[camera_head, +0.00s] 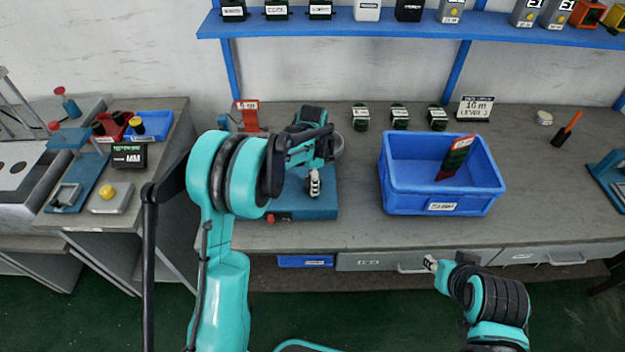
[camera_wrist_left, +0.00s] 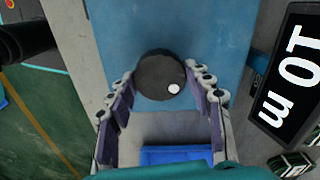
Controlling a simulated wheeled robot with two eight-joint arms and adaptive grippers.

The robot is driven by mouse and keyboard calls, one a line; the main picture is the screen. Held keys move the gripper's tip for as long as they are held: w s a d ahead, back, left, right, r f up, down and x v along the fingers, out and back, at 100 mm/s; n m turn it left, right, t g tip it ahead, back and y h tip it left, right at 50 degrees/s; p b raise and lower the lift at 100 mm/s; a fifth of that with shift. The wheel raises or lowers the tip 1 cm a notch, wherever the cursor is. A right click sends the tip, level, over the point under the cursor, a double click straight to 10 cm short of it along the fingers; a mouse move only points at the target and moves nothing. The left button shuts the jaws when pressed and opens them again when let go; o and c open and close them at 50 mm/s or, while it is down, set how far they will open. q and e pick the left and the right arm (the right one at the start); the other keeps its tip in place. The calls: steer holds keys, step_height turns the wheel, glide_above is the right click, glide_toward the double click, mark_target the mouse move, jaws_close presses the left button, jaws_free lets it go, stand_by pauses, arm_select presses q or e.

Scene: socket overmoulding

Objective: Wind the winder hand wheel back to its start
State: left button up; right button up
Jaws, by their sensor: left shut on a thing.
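The winder (camera_head: 290,205) is a blue-based machine on the bench, left of the blue bin, with my left arm over it. In the left wrist view its hand wheel (camera_wrist_left: 160,72) is a dark round disc with a white spot near its lower right rim. My left gripper (camera_wrist_left: 163,88) has its fingers on both sides of the wheel, shut on it.
A blue bin (camera_head: 405,190) with a dark red and green item (camera_head: 456,156) stands right of the winder. Several dark labelled blocks and a "10 m" sign (camera_head: 476,108) stand behind. A red sign (camera_head: 247,114) is behind left.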

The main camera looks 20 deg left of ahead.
arm_select(q)
steer(key=n, duration=0.4)
steer(key=shift+n, duration=0.3)
steer(key=n, duration=0.5)
steer(key=shift+n+p, duration=0.3)
steer(key=shift+p, duration=0.1)
steer(key=n, duration=1)
steer(key=shift+n, duration=0.4)
steer(key=n, duration=1)
steer(key=shift+n+p, duration=0.3)
steer(key=shift+n, duration=0.1)
steer(key=n, duration=0.5)
steer(key=shift+n, duration=2.8)
